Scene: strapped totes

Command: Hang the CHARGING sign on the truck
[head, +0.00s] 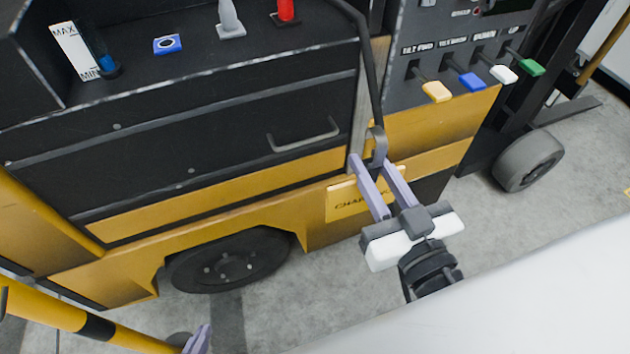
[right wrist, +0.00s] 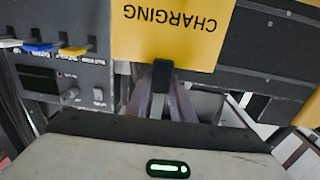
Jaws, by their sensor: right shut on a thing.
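The yellow CHARGING sign (head: 345,202) hangs below my right gripper (head: 372,163) in the head view, partly hidden behind its fingers. In the right wrist view the sign (right wrist: 170,35) appears upside down. My right gripper is shut on the sign's dark hanger (right wrist: 159,88). The hanger's hooked top (head: 378,144) is at the lower end of the truck's black bar (head: 368,75); I cannot tell whether it is around the bar. The yellow and black truck (head: 200,200) fills the head view's left and middle. Only a fingertip part of my left gripper (head: 197,341) shows at the bottom edge.
Coloured levers (head: 470,82) stand right of the bar. A drawer handle (head: 303,136) sticks out to its left. A yellow pole with a black band (head: 97,327) crosses the lower left. A white surface (head: 520,290) fills the lower right. Grey floor shows between.

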